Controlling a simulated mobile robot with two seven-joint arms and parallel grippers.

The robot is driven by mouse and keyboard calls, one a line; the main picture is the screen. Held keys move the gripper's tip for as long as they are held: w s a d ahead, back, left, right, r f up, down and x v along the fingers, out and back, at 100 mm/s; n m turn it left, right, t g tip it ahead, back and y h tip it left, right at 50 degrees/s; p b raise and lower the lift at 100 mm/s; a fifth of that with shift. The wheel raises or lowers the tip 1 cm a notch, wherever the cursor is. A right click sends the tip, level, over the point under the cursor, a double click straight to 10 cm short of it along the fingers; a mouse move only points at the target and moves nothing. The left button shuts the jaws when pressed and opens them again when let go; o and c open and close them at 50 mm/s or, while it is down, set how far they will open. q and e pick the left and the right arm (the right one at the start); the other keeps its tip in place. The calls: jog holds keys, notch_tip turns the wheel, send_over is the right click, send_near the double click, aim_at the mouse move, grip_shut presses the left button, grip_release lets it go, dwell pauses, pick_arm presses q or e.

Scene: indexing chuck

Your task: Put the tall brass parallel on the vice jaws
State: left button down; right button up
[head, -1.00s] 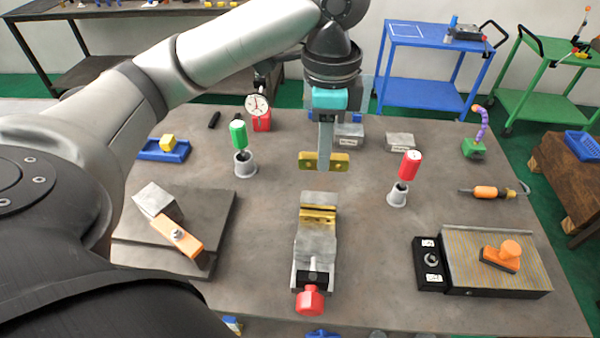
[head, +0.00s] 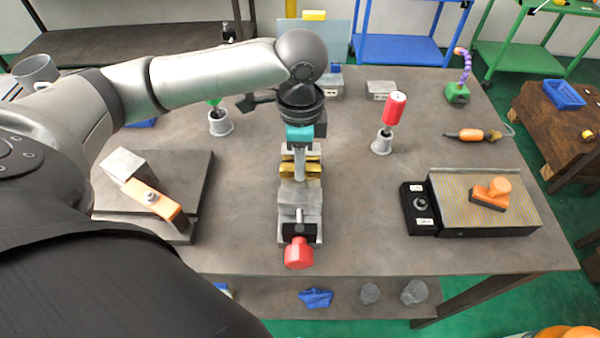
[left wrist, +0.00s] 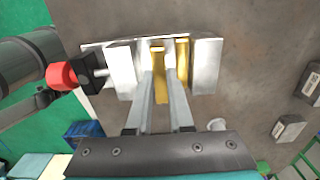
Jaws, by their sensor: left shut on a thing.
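My left gripper (head: 300,172) is shut on a brass parallel (head: 287,171), directly over the grey vice (head: 298,198). In the left wrist view, the held parallel (left wrist: 161,84) shows between the two fingers (left wrist: 160,92), in the gap between the vice jaws (left wrist: 206,65). A second brass piece (left wrist: 182,60) lies beside it, against the jaw farther from the red handle. I cannot tell whether the held parallel touches the vice. My right gripper is not in view.
The vice's red handle (head: 298,253) points toward the table's front. A red-handled tool in a grey holder (head: 382,143) stands at right, and another holder (head: 220,123) at left. A magnetic chuck (head: 445,205) lies at right and a dark plate (head: 195,170) at left.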

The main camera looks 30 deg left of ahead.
pick_arm(q)
notch_tip(320, 180, down, 3)
jog(key=shift+b, duration=0.3)
jog(key=shift+f, duration=0.1)
jog(key=shift+f, duration=0.1)
jog(key=c, duration=1.1)
grip_release()
jog(key=shift+r, duration=0.35)
notch_tip(320, 180, up, 12)
jog(key=p, duration=0.3)
jog(key=shift+f, duration=0.25)
